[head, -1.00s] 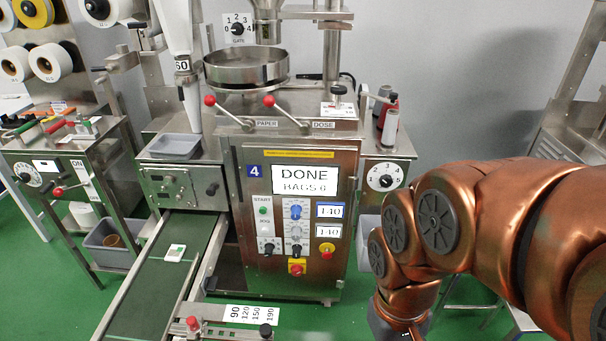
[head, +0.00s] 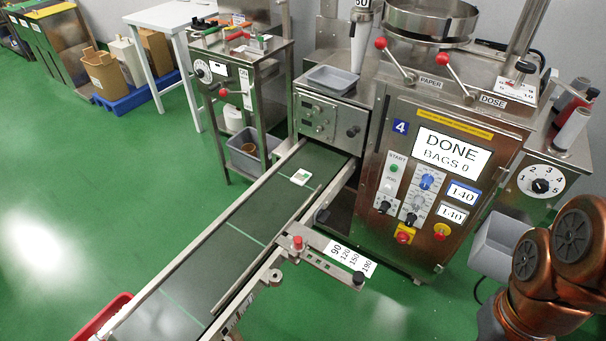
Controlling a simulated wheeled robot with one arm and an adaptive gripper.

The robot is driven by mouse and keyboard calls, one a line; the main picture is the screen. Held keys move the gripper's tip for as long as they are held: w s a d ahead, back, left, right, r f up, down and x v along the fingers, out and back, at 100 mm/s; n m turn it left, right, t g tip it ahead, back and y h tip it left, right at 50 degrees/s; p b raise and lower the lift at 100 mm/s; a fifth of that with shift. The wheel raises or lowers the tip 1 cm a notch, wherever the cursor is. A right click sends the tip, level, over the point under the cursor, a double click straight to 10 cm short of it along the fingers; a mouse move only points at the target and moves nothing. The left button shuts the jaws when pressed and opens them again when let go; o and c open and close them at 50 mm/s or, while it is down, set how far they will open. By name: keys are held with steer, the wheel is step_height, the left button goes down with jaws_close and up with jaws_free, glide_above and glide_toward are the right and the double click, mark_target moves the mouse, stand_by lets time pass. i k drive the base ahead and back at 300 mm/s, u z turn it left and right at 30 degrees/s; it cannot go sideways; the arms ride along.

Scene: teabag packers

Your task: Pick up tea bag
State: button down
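One tea bag (head: 301,177), a small white packet with a green mark, lies flat on the dark green conveyor belt (head: 222,254), near the belt's upper end by the packing machine. My copper-coloured arm shows at the lower right, well apart from the tea bag. My gripper is outside the picture, so its state does not show.
The packing machine (head: 388,225) reads "DONE, BAGS 0". A length gauge (head: 338,254) sticks out from the belt's right side. A red tray (head: 100,318) is at the belt's lower end. A grey bin (head: 250,155) stands under the side stand. Green floor at left is clear.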

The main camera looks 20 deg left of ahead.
mark_target(301, 177)
steer(key=z, duration=0.85)
steer(key=i, duration=1.35)
steer(key=u, duration=4)
